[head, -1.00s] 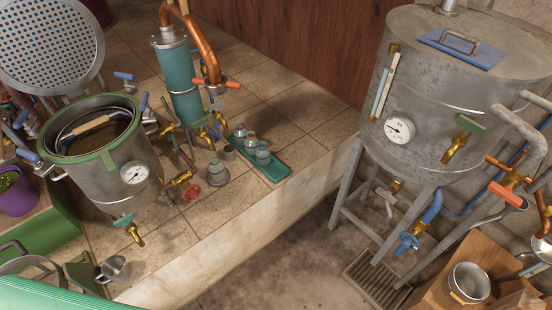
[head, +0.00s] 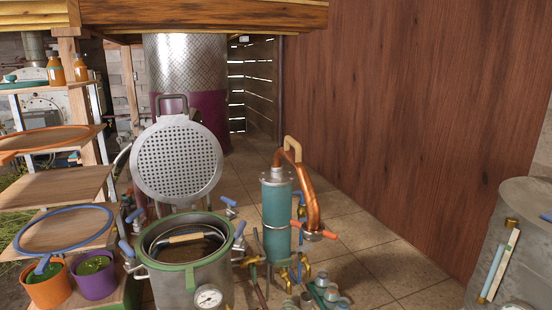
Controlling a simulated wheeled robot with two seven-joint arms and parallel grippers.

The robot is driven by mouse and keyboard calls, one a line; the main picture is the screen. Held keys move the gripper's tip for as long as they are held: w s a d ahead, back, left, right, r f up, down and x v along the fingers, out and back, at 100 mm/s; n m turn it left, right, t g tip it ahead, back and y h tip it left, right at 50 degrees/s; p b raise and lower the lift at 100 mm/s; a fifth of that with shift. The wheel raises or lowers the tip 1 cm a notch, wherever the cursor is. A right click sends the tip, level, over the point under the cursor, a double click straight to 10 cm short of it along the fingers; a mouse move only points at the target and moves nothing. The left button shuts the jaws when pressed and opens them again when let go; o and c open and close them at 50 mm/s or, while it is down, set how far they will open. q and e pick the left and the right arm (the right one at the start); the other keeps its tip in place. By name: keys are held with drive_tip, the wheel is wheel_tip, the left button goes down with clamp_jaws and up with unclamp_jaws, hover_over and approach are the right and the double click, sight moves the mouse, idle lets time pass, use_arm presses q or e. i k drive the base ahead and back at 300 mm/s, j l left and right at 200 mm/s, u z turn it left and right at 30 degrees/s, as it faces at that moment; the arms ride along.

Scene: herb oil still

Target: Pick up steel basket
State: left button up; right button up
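The steel basket (head: 160,248) sits inside the open still pot (head: 190,283), with its rim just below the pot's green-edged mouth. Its handle (head: 184,238), with a tan grip, lies across the top. The inside of the basket looks dark, and its contents cannot be made out. A perforated round steel plate (head: 177,165) with a grey handle stands upright behind the pot. Neither of my grippers shows in the head view.
A teal condenser (head: 277,215) with a copper pipe (head: 308,200) stands right of the pot. Wooden shelves (head: 55,187) and orange and purple buckets (head: 94,278) are at the left. A steel tank (head: 520,240) is at the right edge. Tiled floor behind the condenser is clear.

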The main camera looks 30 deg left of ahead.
sight(184, 244)
drive_tip(key=u, duration=1.55)
drive_tip(key=i+l+u, duration=0.2)
drive_tip(key=u, duration=0.25)
drive_tip(key=i+l+u, duration=0.1)
drive_tip(key=l+u, duration=0.35)
drive_tip(key=j, duration=0.1)
